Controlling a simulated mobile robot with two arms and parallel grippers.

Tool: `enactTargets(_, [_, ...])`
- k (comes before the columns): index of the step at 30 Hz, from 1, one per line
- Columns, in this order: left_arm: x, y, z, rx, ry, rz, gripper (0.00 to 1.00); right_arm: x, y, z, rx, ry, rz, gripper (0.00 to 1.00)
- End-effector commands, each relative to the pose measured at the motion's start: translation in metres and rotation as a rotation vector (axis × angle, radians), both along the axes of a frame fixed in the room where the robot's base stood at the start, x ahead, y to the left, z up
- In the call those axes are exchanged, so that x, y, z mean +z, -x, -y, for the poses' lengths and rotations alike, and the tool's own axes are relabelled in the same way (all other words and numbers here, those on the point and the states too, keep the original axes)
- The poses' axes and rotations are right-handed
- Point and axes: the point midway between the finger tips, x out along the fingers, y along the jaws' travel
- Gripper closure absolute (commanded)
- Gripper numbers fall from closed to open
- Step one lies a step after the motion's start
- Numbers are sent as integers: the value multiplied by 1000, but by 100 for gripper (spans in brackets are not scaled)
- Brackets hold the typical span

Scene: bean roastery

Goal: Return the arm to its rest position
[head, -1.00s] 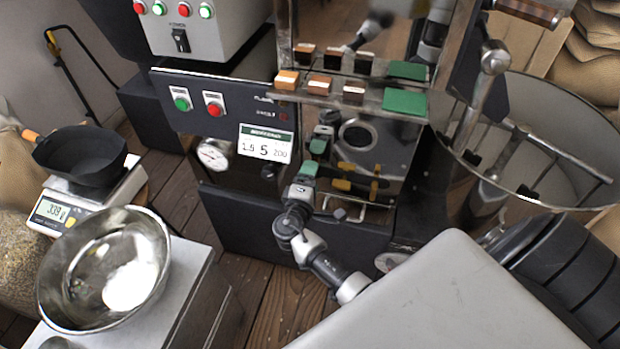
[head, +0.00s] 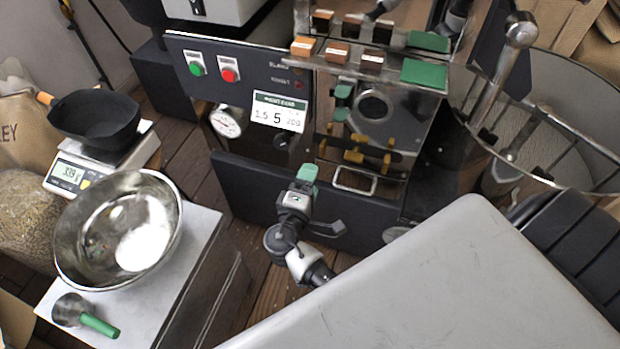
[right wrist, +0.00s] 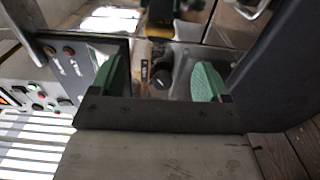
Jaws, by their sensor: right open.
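Green shapes in the polished panel look like the gripper's reflection. My left gripper is not in view.
The roaster's dark control panel (head: 248,75) is behind the gripper, and the round cooling tray (head: 560,105) is at right. At left are a steel bowl (head: 80,235), a green-handled scoop (head: 98,325) and a black pan (head: 95,120) on a scale (head: 62,178). Wooden floor shows between.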

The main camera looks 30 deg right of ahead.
Motion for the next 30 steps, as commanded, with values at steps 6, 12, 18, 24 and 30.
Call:
enactTargets(6, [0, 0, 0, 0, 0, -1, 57, 0, 0, 0, 0, 0, 0, 23])
enactTargets(12, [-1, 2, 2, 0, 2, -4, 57, -16, 5, 3, 1, -50, -39, 23])
enactTargets(18, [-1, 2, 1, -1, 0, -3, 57, -103, 46, 12, -9, -357, -237, 23])
enactTargets(24, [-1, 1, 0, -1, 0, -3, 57, -193, 116, 4, -67, -784, -430, 23])
enactTargets(30, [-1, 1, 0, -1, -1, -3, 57, -241, 176, -14, -153, -1133, -514, 23])
